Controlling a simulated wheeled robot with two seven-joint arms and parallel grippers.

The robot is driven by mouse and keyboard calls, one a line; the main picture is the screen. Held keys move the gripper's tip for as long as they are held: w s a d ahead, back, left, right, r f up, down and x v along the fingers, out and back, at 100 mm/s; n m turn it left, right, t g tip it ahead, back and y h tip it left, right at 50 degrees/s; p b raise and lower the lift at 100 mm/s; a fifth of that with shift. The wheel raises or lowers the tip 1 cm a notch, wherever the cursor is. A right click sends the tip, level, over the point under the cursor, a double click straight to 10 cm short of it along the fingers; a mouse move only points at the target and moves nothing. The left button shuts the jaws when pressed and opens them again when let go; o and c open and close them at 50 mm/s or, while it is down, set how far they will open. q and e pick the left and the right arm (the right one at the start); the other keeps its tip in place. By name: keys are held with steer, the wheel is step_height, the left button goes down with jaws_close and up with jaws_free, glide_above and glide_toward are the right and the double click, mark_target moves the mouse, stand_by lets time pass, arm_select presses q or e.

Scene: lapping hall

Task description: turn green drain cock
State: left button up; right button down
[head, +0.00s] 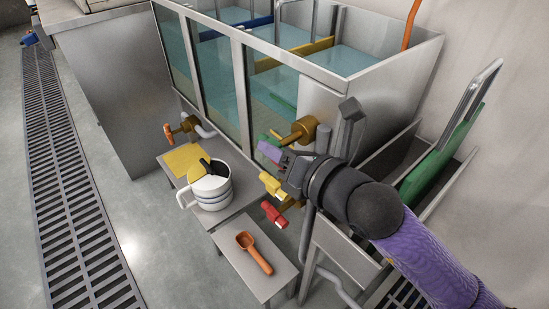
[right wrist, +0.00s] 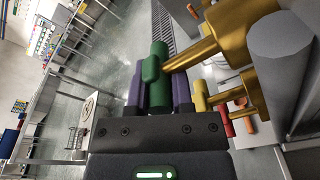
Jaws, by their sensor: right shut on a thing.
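The green drain cock (head: 263,138) has a green handle on a brass stem (head: 292,135) that comes out of the tank's lower right corner. My right gripper (head: 268,152) reaches in from the right and its purple fingers are at the handle. In the right wrist view the green handle (right wrist: 155,75) lies between the two purple fingers, one on each side, and the brass stem (right wrist: 195,55) runs off to the right. The right gripper is shut on the handle, and its fingers partly hide it in the head view. My left gripper is not in view.
Just below are a yellow cock (head: 270,184) and a red cock (head: 274,213). An orange cock (head: 170,132) is farther left. A white jug (head: 212,197) and yellow cloth (head: 183,158) are on a bench; an orange scoop (head: 255,255) lies in front. Open floor lies left.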

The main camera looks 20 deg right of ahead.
steer(key=shift+f+t+b, duration=0.2)
steer(key=shift+t+b, duration=0.1)
steer(key=shift+b, duration=0.05)
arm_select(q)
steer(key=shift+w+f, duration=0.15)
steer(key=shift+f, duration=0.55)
arm_select(e)
steer(key=shift+r, duration=0.15)
steer(key=c, duration=0.5)
jaws_free()
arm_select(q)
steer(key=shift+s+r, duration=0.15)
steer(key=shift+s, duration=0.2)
arm_select(e)
steer(key=shift+s, duration=0.2)
arm_select(q)
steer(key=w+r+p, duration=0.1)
steer(key=p, duration=0.1)
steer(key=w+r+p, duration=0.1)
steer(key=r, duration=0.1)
steer(key=shift+p, duration=0.35)
arm_select(e)
steer(key=v, duration=0.9)
steer(key=shift+d, duration=0.15)
